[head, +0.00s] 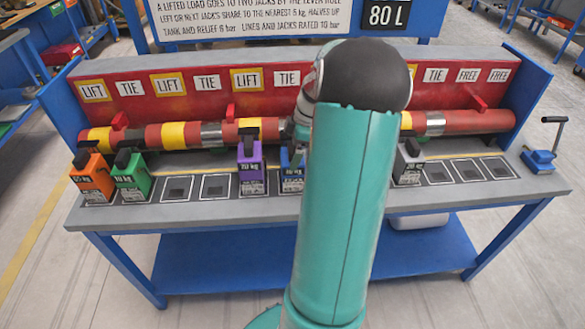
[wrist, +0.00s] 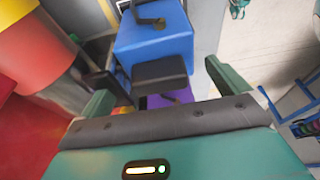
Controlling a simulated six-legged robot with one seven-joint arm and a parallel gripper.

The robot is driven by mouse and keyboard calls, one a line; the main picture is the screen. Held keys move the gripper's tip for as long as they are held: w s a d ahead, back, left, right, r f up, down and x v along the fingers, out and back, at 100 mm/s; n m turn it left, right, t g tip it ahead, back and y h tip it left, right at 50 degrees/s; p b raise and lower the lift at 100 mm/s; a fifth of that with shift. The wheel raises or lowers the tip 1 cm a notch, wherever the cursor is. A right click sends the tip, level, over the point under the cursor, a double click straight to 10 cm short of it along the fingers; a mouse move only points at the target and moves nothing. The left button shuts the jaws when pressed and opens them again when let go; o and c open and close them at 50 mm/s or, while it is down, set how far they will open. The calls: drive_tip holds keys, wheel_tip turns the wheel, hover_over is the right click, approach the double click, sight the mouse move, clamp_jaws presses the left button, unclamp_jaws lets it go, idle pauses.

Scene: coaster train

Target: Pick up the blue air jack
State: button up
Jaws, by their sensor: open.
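The blue air jack (head: 291,176) stands on the bench top in the head view, right of the purple jack (head: 251,178) and partly hidden by my arm. In the wrist view the blue jack (wrist: 153,42) shows as a blue box with a dark fitting on it, beyond the fingertips. A black block overlaps its near edge, with a bit of purple jack (wrist: 168,98) below. My gripper (wrist: 160,88) is open, with a green finger on each side and nothing held. My arm hides most of it in the head view.
A red pipe (head: 480,121) with coloured bands runs behind the jacks. Orange (head: 93,181) and green (head: 132,183) jacks stand left, a grey jack (head: 409,166) right. Between them are empty square pads (head: 216,187). A blue lever unit (head: 539,160) sits at the bench's right end.

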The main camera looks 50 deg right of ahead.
drive_tip(key=shift+x, duration=1.05)
drive_tip(key=shift+c, duration=0.4)
drive_tip(key=shift+w+r, duration=0.1)
drive_tip(key=c, duration=1.9)
drive_tip(key=shift+r, duration=0.15)
